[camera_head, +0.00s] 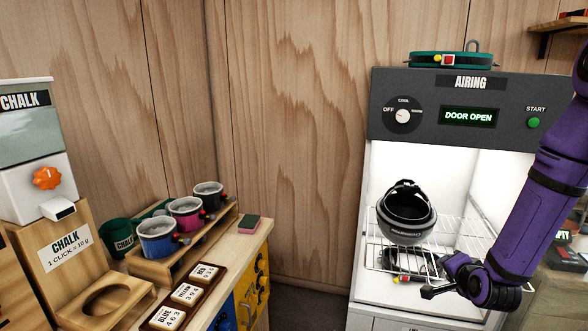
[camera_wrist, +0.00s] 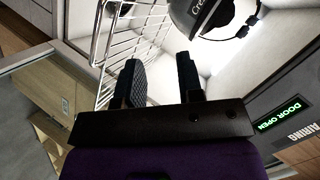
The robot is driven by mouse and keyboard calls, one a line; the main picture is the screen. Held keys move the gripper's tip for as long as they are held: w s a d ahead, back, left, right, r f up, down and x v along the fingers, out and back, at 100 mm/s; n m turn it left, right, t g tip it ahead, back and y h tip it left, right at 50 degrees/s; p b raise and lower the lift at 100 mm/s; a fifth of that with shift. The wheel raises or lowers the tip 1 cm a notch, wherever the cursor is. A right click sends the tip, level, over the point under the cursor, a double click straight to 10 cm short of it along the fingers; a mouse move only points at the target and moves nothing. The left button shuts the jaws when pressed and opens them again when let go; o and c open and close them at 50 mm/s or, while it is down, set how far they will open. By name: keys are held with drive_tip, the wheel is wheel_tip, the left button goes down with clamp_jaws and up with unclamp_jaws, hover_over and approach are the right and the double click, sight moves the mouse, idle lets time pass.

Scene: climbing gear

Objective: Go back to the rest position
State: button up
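My purple arm reaches in from the right in the head view. My gripper (camera_wrist: 160,82) shows two dark textured fingers spread apart with nothing between them in the wrist view. In the head view my gripper's end is in front of the open airing cabinet (camera_head: 455,78), near its wire rack (camera_head: 460,245). A dark helmet (camera_head: 406,215) rests upside down on the rack, apart from the gripper. The helmet also shows at the top of the wrist view (camera_wrist: 205,14). A dark object (camera_head: 405,262) lies below the rack, partly hidden by the wires and my gripper.
The cabinet's display reads DOOR OPEN. A green round item (camera_head: 437,60) lies on top of it. At the left are a chalk dispenser (camera_head: 30,180), a wooden rack of cups (camera_head: 190,235) and number blocks (camera_head: 185,292). The space between counter and cabinet looks clear.

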drive_tip(key=s+a+r+n+g, duration=0.2)
drive_tip(key=s+a+r+n, duration=0.15)
drive_tip(key=r, duration=0.55)
drive_tip(key=s+a+r+n+g, duration=0.2)
drive_tip(key=s+r+n, duration=0.25)
drive_tip(key=r, duration=0.55)
drive_tip(key=s+a+r+n+g, duration=0.1)
drive_tip(key=s+r, duration=0.2)
drive_tip(key=s, duration=0.4)
drive_tip(key=s+a+r+n+g, duration=0.1)
drive_tip(key=s+r+n, duration=0.1)
drive_tip(key=s+r, duration=0.2)
drive_tip(key=s+a+r+n+g+y, duration=0.1)
drive_tip(key=s+a+r, duration=0.1)
drive_tip(key=s, duration=0.7)
drive_tip(key=shift+s+r+n, duration=0.3)
drive_tip(key=shift+s+r, duration=0.05)
drive_tip(key=shift+r, duration=0.45)
